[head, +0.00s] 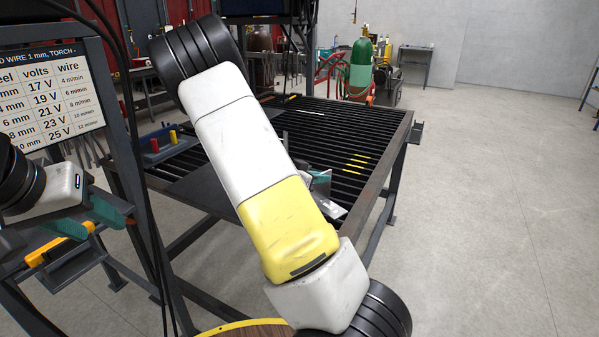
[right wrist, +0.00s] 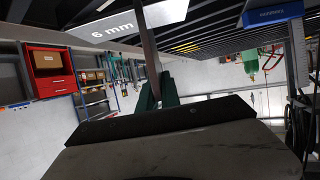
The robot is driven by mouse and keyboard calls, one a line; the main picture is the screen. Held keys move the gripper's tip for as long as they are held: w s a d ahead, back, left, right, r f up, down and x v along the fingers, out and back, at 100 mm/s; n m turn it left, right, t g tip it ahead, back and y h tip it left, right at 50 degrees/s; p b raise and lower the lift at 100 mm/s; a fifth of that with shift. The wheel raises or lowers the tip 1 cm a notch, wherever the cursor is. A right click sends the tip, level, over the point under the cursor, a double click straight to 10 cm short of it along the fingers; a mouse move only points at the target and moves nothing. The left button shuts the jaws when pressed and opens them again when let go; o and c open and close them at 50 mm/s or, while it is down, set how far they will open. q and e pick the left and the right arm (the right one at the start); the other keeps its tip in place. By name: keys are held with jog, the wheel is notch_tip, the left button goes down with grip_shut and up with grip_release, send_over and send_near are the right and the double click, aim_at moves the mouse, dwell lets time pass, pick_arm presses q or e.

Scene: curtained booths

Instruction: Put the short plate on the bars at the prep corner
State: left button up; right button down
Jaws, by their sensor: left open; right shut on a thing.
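My right gripper (right wrist: 158,90) is shut on a thin grey plate, seen edge-on in the right wrist view (right wrist: 147,40). In the head view its teal fingers (head: 320,182) are mostly hidden behind my right arm, with part of a light grey plate (head: 331,208) showing beside them, over the near right part of the slatted table. The table's dark bars (head: 335,145) run across its top. My left gripper (head: 104,221) is open at the left, above a small tray. I cannot tell whether the held plate touches the bars.
A dark flat panel (head: 195,186) covers the table's near left part. A blue holder (head: 165,146) with red and yellow pieces sits at its left edge. A yellow-orange tool (head: 58,247) lies below my left gripper. Cables hang at left. Floor at right (head: 490,220) is clear.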

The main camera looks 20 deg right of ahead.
jog(key=shift+f, duration=0.2)
dwell(0.4)
jog(key=c, duration=1.5)
grip_release()
jog(key=shift+f, duration=0.15)
jog(key=shift+a, duration=0.1)
jog(key=v, duration=0.7)
jog(key=shift+s+a+r, duration=0.1)
jog(key=shift+a+r, duration=0.15)
jog(key=shift+r, duration=0.05)
